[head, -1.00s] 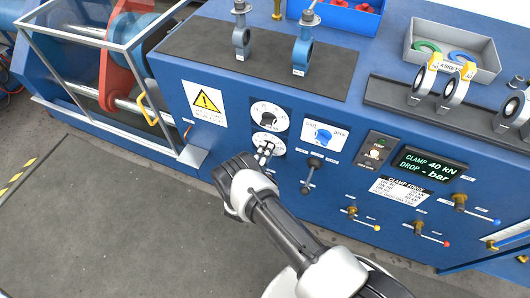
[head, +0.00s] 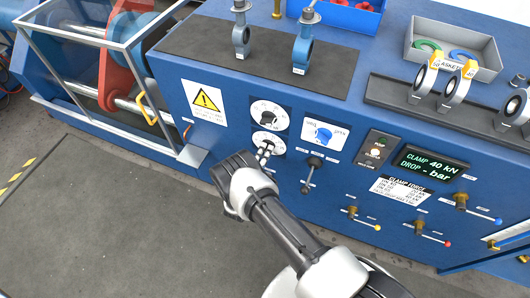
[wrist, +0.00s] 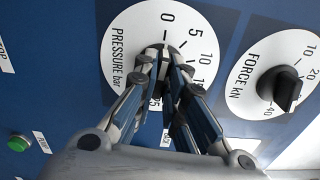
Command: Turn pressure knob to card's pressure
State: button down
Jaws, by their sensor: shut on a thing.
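In the wrist view the pressure dial (wrist: 122,62) is a white disc marked "PRESSURE bar", with 0, 5, 10 and 15 readable around its edge. My gripper (wrist: 163,52) is shut at the dial's centre, on the pressure knob, and its fingers hide the knob and its pointer. In the head view my gripper (head: 265,149) reaches the lower of two white dials, the pressure dial (head: 259,137). The white card (head: 399,190), headed "CLAMP FORCE", is on the panel to the right. Its rows are too small to read.
A force dial (wrist: 245,80) with a black knob (wrist: 282,88) sits beside the pressure dial. A display (head: 430,167) reads "CLAMP 40 kN" and "DROP - bar". A lever (head: 311,174) and several small valve handles stick out to the right. A green button (wrist: 18,142) is left.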

jog(key=shift+m+b, duration=5.7)
jog(key=shift+m, duration=11.9)
jog(key=c, duration=1.7)
grip_release()
jog(key=shift+o, duration=0.2)
